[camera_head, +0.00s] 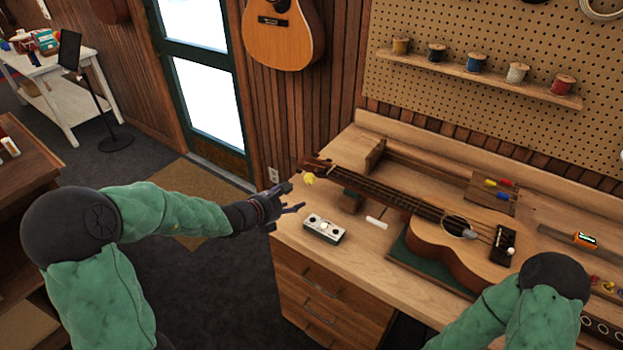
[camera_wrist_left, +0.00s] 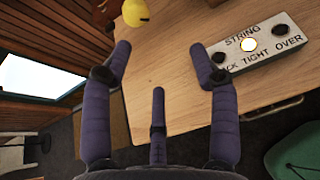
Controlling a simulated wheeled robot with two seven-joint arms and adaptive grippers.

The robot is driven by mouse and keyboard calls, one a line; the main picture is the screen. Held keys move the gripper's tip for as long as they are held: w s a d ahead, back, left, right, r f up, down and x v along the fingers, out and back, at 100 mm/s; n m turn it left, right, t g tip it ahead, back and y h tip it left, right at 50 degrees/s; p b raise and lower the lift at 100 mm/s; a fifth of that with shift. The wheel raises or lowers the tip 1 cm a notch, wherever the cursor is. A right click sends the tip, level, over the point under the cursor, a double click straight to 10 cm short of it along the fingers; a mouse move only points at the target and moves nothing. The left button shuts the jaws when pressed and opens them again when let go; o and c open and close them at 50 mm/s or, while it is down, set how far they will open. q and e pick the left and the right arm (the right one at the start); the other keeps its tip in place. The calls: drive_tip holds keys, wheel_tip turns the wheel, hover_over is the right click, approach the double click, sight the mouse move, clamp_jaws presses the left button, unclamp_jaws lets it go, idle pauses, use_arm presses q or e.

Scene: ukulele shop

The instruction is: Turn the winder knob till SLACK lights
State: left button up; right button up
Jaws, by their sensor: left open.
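The yellow winder knob (camera_head: 308,179) sits at the headstock end of the ukulele (camera_head: 466,238), which lies on the workbench. The knob shows partly at the top edge of the left wrist view (camera_wrist_left: 136,12). A small string indicator box (camera_head: 323,228) stands on the bench in front. In the left wrist view its middle lamp (camera_wrist_left: 249,44), above TIGHT, is bright; the other two look dark. The SLACK label is partly hidden by a finger. My left gripper (camera_head: 294,197) is open and empty, just short of the knob. My right gripper is out of view.
A small white piece (camera_head: 377,222) lies on the bench beside the box. The neck rests on a dark support (camera_head: 352,201). A shelf (camera_head: 470,76) with several spools hangs on the pegboard. Floor (camera_head: 230,275) is free left of the bench.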

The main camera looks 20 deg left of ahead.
sight(308, 182)
use_arm(q)
drive_tip(key=shift+n+t, duration=0.5)
drive_tip(key=x, duration=0.3)
drive_tip(key=w+a+r+b+x, duration=0.1)
drive_tip(key=x, duration=0.3)
drive_tip(key=r+b+x, duration=0.1)
drive_tip(key=x, duration=0.3)
drive_tip(key=shift+w+a, duration=0.15)
drive_tip(key=shift+f, duration=0.15)
drive_tip(key=c, duration=1.1)
